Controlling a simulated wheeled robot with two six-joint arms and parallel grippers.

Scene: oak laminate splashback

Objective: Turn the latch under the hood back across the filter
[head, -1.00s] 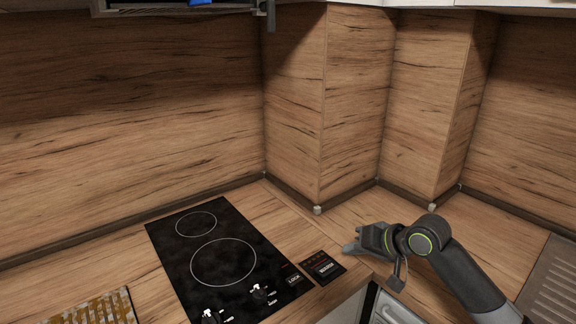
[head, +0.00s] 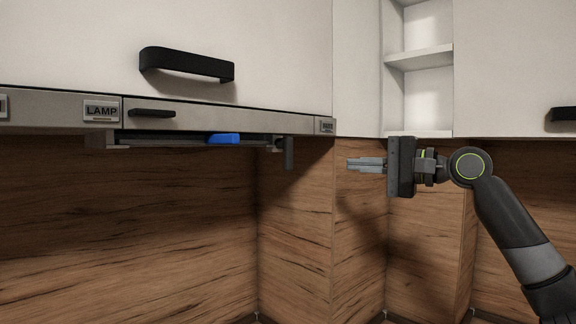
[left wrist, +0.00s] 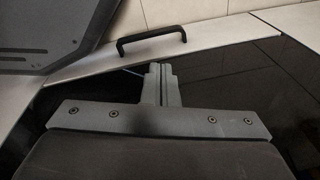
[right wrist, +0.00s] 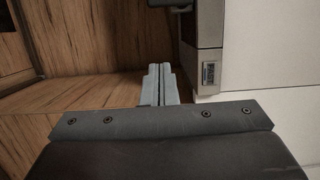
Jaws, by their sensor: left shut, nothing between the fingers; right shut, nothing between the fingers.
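The hood (head: 225,115) is a grey strip under the white cabinet in the head view. A dark filter (head: 170,142) lies under it, with a blue piece (head: 223,139) on it. A dark grey latch (head: 289,153) hangs down at the filter's right end. My right gripper (head: 350,164) is shut and empty, pointing left, a short gap to the right of the latch. Its shut fingers (right wrist: 160,72) show in the right wrist view below the hood's end (right wrist: 205,30). My left gripper (left wrist: 160,70) is shut and empty in the left wrist view; it is outside the head view.
A black cabinet handle (head: 187,64) and a small dark handle (head: 152,113) stick out above the filter. White open shelves (head: 420,75) stand at right. Wood wall panels (head: 150,220) stand behind. The space between right fingertips and latch looks free. A black handle (left wrist: 150,38) lies beyond the left fingers.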

